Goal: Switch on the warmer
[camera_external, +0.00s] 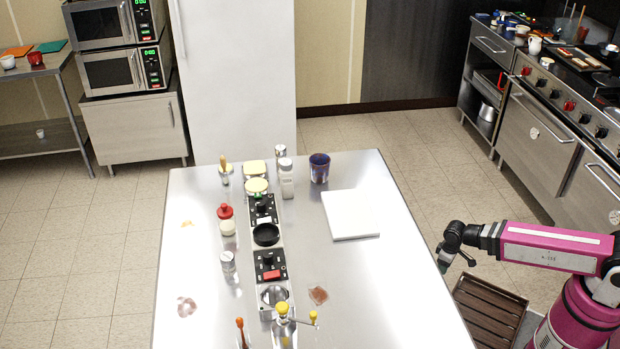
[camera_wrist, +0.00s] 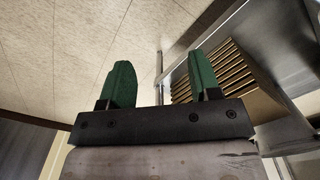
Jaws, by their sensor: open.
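Two small countertop units stand in a line on the steel table (camera_external: 390,290) in the external view. The nearer unit (camera_external: 268,257) has a black panel with a knob and a red switch, with a round metal vessel in front of it. The farther unit (camera_external: 262,203) has a black panel with a knob and a dark round pan in front. I cannot tell which is the warmer, nor whether either is on. My gripper (camera_external: 443,266) is beyond the table's right edge, well apart from both units. In the wrist view my gripper (camera_wrist: 161,78) is open and empty, with green fingers.
A white board (camera_external: 350,214) and a dark blue cup (camera_external: 319,168) are on the table's right half. Bottles, shakers and jars crowd around the units. A brown slatted rack (camera_external: 490,315) is low beside the table. The table's right front is mostly clear.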

